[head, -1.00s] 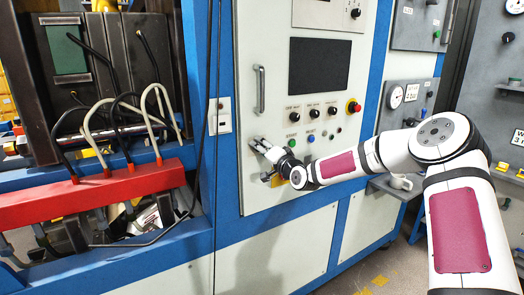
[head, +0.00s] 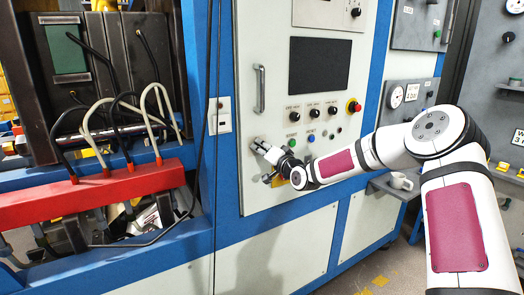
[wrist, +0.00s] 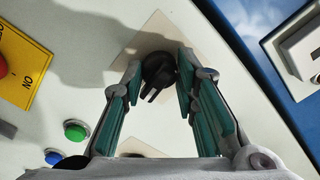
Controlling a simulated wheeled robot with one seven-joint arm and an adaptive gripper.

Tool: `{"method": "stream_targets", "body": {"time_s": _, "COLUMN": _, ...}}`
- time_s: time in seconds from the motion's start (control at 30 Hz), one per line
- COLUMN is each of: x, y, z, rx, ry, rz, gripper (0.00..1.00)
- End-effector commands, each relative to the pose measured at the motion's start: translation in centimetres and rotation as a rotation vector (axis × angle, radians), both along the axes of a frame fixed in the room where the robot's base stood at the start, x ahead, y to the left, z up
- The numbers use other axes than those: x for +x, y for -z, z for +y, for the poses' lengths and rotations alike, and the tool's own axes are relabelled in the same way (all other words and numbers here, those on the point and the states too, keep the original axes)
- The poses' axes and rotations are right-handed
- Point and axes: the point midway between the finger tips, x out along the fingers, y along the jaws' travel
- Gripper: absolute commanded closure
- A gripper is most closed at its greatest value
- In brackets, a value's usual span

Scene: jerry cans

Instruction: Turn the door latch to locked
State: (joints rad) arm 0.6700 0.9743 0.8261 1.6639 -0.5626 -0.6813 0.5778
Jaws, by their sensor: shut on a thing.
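The door latch (wrist: 158,73) is a small black knob on a pale square plate on the cabinet door, with its pointer directed down and slightly left in the wrist view. My gripper (wrist: 159,61) has its two teal-padded fingers on either side of the knob, shut on it. The right finger appears to touch the knob; contact at the left is harder to see. In the head view my gripper (head: 262,147) is against the lower left of the white door (head: 270,100), where my fingers hide the latch.
Green (wrist: 75,130) and blue (wrist: 53,157) buttons and a yellow plate (wrist: 28,72) with a red button lie left of my gripper in the wrist view. A vertical door handle (head: 259,89) is above the latch. A red manifold with hoses (head: 95,190) stands at left.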

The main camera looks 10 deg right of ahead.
Motion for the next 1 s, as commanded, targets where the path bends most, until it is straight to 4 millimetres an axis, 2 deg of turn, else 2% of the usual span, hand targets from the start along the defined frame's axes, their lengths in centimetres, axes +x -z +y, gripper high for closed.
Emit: {"method": "stream_targets", "body": {"time_s": 1.0, "x": 0.13, "y": 0.14, "z": 0.12, "rx": -0.906, "ry": 0.0, "rz": -0.295, "gripper": 1.0}}
